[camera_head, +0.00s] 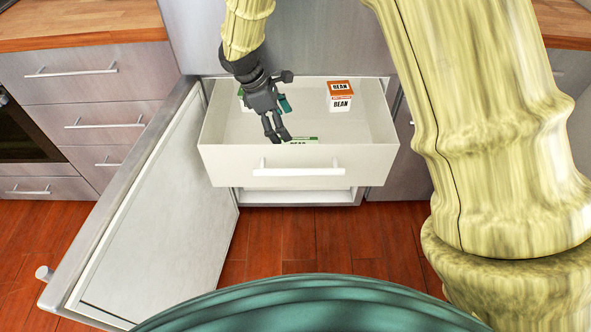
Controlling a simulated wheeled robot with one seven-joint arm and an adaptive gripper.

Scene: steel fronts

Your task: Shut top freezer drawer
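The top freezer drawer (345,163) is a pale bin pulled out of the freezer, with a white bar handle (297,172) on its front. My gripper (276,128) is dark grey and points down over the left part of the drawer, behind its front panel. From this angle I cannot tell whether it touches the panel or how far apart its fingers are. A box marked BEAN (340,96) stands in the drawer at the back right. A green and white item (300,140) lies just behind the front panel, partly hidden.
The freezer door (165,215) stands open to the left, its edge reaching toward me. A lower shelf or drawer (297,196) shows beneath the top drawer. Steel cabinets (90,95) with wooden tops stand at the left. Red wooden floor (330,235) in front is clear.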

